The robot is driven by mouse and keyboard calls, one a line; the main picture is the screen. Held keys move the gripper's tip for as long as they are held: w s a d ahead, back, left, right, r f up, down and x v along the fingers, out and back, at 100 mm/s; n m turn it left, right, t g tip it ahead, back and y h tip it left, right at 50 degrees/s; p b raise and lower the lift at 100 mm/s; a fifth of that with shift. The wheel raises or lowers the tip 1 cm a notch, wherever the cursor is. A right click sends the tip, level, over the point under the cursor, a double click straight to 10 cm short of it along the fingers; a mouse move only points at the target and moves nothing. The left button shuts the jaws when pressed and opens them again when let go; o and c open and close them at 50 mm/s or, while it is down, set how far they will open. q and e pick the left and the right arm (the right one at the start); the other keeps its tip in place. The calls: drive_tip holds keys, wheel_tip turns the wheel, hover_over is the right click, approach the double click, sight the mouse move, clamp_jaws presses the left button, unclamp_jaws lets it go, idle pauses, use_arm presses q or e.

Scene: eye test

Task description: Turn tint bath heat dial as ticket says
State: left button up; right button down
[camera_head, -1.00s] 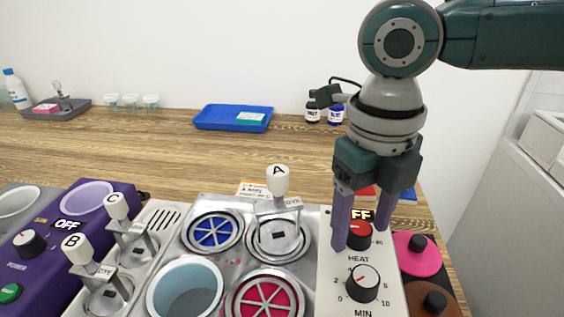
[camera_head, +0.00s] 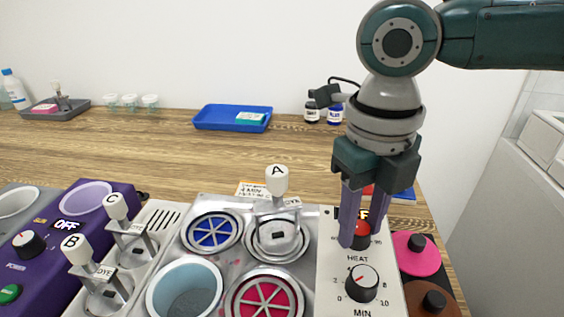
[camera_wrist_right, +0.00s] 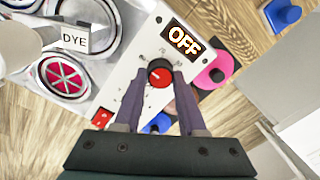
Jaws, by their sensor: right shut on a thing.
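The red HEAT dial (camera_head: 361,229) sits on the white control panel (camera_head: 334,268) of the tint bath, under a display reading OFF (camera_wrist_right: 185,40). My right gripper (camera_head: 355,238) comes down over this dial and is shut on it, one finger on each side. The right wrist view shows the dial (camera_wrist_right: 160,73) between the fingertips, with a pale pointer mark. In the head view a finger partly hides the dial and display. My left gripper is not in view.
Lever A (camera_head: 277,180) stands left of the panel. A blue bath (camera_head: 213,232) and a pink bath (camera_head: 265,300) are nearby. Pink (camera_head: 411,262) and brown lids lie close on the right. A blue tray (camera_head: 208,117) and bottles stand at the back.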

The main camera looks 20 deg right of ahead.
drive_tip(key=shift+r+m+p, duration=0.25)
drive_tip(key=shift+m+p, duration=1.45)
drive_tip(key=shift+p, duration=0.05)
drive_tip(key=m+p, duration=0.2)
drive_tip(key=m, duration=0.1)
drive_tip(key=shift+m, duration=0.3)
drive_tip(key=m+p, duration=0.2)
drive_tip(key=m, duration=0.2)
drive_tip(key=shift+w+f+m+p, duration=0.1)
drive_tip(key=shift+m+p, duration=0.2)
drive_tip(key=shift+p, duration=0.1)
drive_tip(key=m+p, duration=0.2)
drive_tip(key=m, duration=0.3)
drive_tip(key=m+p, duration=0.1)
drive_tip(key=m, duration=0.3)
drive_tip(key=shift+m+y+p, duration=0.3)
drive_tip(key=shift+m, duration=0.1)
drive_tip(key=m+p, duration=0.1)
drive_tip(key=m, duration=0.4)
drive_tip(key=shift+m+p, duration=0.3)
drive_tip(key=shift+p, duration=0.1)
drive_tip(key=m+p, duration=0.1)
drive_tip(key=m, duration=0.3)
drive_tip(key=m+p, duration=0.1)
drive_tip(key=m, duration=0.3)
drive_tip(key=shift+w+m, duration=0.1)
drive_tip(key=shift+m, duration=0.2)
